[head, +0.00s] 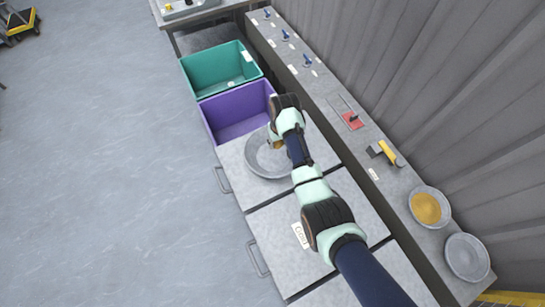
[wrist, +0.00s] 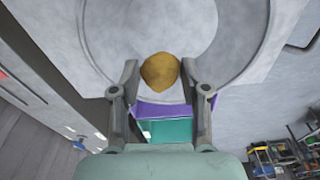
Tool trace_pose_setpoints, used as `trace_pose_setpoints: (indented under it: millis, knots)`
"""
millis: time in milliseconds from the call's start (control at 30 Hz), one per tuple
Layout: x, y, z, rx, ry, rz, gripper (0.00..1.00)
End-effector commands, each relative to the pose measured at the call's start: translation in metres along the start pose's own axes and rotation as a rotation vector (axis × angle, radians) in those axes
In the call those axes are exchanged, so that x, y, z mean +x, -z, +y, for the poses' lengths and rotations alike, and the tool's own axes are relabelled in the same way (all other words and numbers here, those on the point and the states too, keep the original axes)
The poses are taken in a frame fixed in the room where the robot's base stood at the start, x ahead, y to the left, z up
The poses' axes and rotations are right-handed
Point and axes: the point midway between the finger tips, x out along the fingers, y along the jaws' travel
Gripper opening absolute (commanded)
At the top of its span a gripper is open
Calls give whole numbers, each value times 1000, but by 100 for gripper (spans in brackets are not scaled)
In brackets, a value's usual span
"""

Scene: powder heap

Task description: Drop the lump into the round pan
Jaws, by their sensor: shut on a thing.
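The lump (wrist: 160,71) is rounded and yellow-brown. In the wrist view it sits between the two fingertips of my gripper (wrist: 159,80), which is shut on it. The round pan (head: 255,163) is a shallow grey dish on the grey cabinet top in the head view. In the wrist view the pan (wrist: 150,20) fills the top of the picture, behind the lump. In the head view my gripper (head: 277,142) is over the pan's right part, and my arm hides part of the rim. The exact height of the lump above the pan is hard to tell.
A purple bin (head: 212,122) and a teal bin (head: 189,72) stand beyond the pan. On the right ledge are a dish of yellow powder (head: 427,208), an empty grey dish (head: 467,257), a yellow-handled tool (head: 388,151) and a red plate (head: 352,120).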

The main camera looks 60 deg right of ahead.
Motion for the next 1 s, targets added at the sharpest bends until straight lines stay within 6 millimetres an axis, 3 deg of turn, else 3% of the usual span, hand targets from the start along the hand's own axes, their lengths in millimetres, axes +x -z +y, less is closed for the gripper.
trace_pose_setpoints:
  millis: [33,100,433,467,600,1000]
  knots:
    - [14,-2,0,0,0,1,11]
    - [20,-2,0,0,0,1,11]
    - [20,-2,0,0,0,0,11]
    - [20,-2,0,0,0,0,50]
    - [20,-2,0,0,0,0,73]
    - [12,-2,0,0,0,1,74]
